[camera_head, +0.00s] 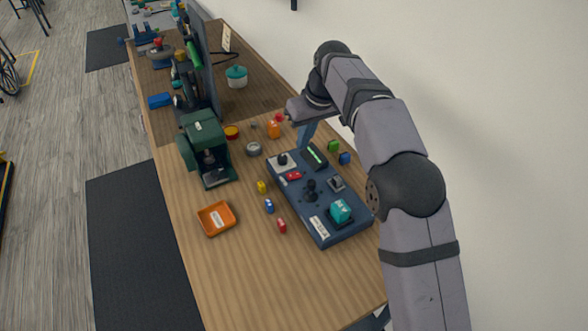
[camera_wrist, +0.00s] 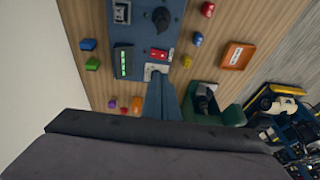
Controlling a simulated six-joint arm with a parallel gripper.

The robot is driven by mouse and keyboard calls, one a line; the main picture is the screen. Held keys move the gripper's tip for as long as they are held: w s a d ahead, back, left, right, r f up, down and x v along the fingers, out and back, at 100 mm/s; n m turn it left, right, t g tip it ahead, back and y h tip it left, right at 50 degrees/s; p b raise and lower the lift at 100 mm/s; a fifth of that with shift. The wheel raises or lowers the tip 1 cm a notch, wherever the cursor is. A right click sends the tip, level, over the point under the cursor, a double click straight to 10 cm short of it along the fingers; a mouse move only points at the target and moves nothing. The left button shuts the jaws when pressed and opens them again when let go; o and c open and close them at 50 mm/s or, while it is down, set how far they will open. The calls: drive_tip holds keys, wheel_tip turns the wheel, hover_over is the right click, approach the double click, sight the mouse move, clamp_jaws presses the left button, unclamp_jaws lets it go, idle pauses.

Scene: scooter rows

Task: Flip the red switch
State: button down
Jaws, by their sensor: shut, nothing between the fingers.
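The dark blue control panel (camera_head: 328,228) lies on the wooden bench, and it also fills the top middle of the wrist view (camera_wrist: 143,30). The red switch (camera_head: 294,176) is a small rocker near the panel's far end; in the wrist view the red switch (camera_wrist: 158,54) sits just beyond my fingertips. My gripper (camera_head: 303,144) is shut and empty, with blue fingers pointing down over the far end of the panel. In the wrist view the fingertips (camera_wrist: 158,78) overlap a pale plate next to the red switch and hide part of it. Whether they touch anything cannot be told.
The panel also carries a black joystick (camera_head: 311,189), a teal-topped control (camera_head: 341,210) and a green-lit display (camera_head: 316,155). A green machine (camera_head: 206,147) and orange tray (camera_head: 215,218) stand left. Small coloured blocks lie around. The near bench is clear.

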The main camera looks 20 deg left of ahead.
idle(0.3)
drive_tip(key=p, duration=0.5)
hover_over(292, 178)
drive_tip(key=f, duration=1.1)
drive_tip(key=shift+d+f, duration=0.4)
drive_tip(key=shift+f, duration=0.9)
drive_tip(key=shift+a, duration=0.1)
drive_tip(key=shift+s+a+f+b, duration=0.2)
drive_tip(key=shift+f+b, duration=0.3)
drive_tip(key=shift+b, duration=0.2)
drive_tip(key=shift+s+d+r, duration=0.1)
drive_tip(key=shift+r, duration=0.05)
drive_tip(key=shift+d, duration=0.15)
